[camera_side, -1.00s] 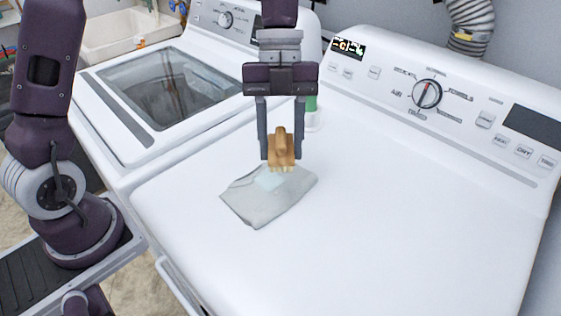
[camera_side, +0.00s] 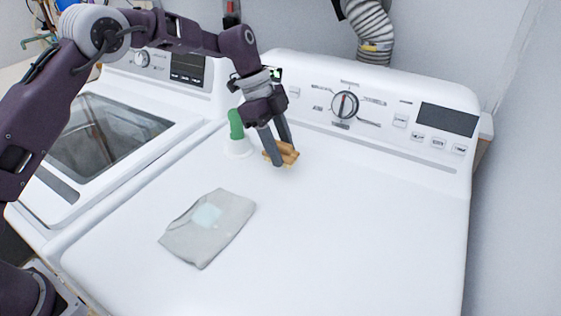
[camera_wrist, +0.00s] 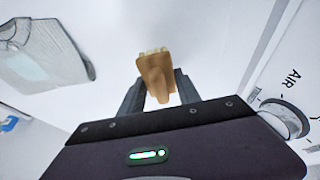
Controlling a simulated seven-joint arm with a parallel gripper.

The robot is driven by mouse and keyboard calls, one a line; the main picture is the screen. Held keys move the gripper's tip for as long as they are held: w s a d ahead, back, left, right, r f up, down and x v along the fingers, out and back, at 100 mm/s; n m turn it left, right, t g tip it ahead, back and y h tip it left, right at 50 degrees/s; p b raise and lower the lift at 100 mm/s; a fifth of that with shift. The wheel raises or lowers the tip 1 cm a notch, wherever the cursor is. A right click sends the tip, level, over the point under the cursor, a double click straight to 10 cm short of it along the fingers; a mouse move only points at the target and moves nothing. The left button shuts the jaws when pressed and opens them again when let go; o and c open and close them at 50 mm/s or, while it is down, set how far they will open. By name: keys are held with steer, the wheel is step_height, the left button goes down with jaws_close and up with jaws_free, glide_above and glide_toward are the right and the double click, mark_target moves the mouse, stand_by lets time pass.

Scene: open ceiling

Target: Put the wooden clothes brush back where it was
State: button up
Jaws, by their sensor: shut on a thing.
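The wooden clothes brush (camera_side: 288,153) is tan, with pale bristles. My gripper (camera_side: 279,152) is shut on it, near the back of the white dryer top, below the control panel. In the wrist view the brush (camera_wrist: 154,72) sits between the two grey fingers of my gripper (camera_wrist: 158,90), its bristle end pointing away from the palm. I cannot tell whether the brush touches the dryer top or hangs just above it.
A folded grey cloth (camera_side: 222,236) with a pale patch lies at the front left of the dryer top (camera_side: 350,230). A green and white bottle (camera_side: 237,136) stands just left of my gripper. The dryer top's right side is clear.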

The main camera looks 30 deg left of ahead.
steer(key=shift+f, duration=1.7)
steer(key=shift+f, duration=0.15)
steer(key=o, duration=1.3)
